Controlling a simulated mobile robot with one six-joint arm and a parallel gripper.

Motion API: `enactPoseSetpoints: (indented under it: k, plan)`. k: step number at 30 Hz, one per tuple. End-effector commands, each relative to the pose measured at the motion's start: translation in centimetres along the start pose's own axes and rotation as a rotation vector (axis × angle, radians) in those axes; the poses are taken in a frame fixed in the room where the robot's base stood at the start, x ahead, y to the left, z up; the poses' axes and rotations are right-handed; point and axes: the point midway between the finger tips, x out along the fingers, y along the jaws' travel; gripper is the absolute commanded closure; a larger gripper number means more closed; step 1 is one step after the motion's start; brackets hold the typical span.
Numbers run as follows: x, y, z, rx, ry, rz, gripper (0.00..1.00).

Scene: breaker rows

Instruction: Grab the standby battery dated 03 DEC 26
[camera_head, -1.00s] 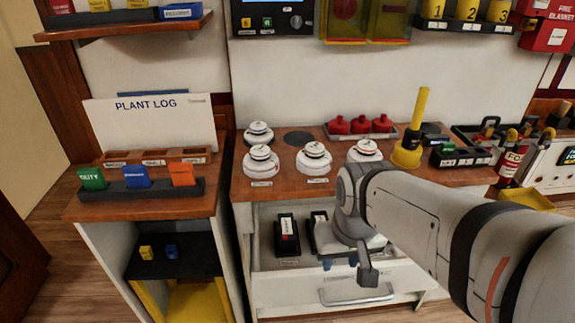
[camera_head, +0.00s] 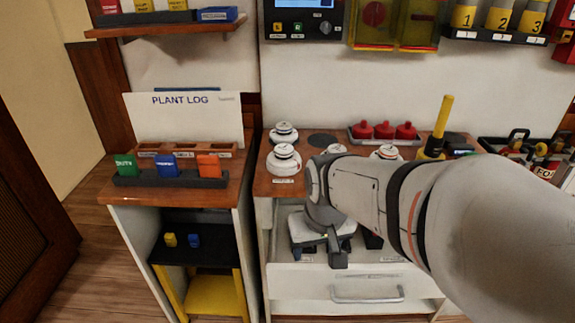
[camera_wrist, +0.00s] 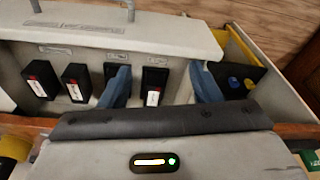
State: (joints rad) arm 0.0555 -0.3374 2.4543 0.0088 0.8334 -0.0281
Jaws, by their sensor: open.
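Several black standby batteries with red-and-white labels lie in an open drawer (camera_head: 345,280). In the wrist view they form a row: one at the far left (camera_wrist: 40,80), one beside it (camera_wrist: 77,82), one partly hidden by my left finger, and one at the right (camera_wrist: 155,82). The date print is too small to read. My gripper (camera_wrist: 162,85) is open, its blue fingers on either side of the rightmost battery in the picture; contact cannot be told.
A yellow upright handle (camera_head: 442,118) stands at right. A low cabinet with a black shelf (camera_head: 215,235) is left of the drawer.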

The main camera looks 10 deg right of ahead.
Motion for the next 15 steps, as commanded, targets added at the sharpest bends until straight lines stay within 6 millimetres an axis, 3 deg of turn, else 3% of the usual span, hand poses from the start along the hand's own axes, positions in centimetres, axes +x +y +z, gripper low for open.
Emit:
enactPoseSetpoints:
  k: [6, 9, 15]
  plan:
    - [3.2, 5.1, -7.0, 0.121, 0.029, 0.024, 0.35]
    - [5.1, 7.7, -9.4, 0.167, 0.046, 0.036, 0.35]
    - [7.8, 11.3, -12.0, 0.225, 0.071, 0.054, 0.35]
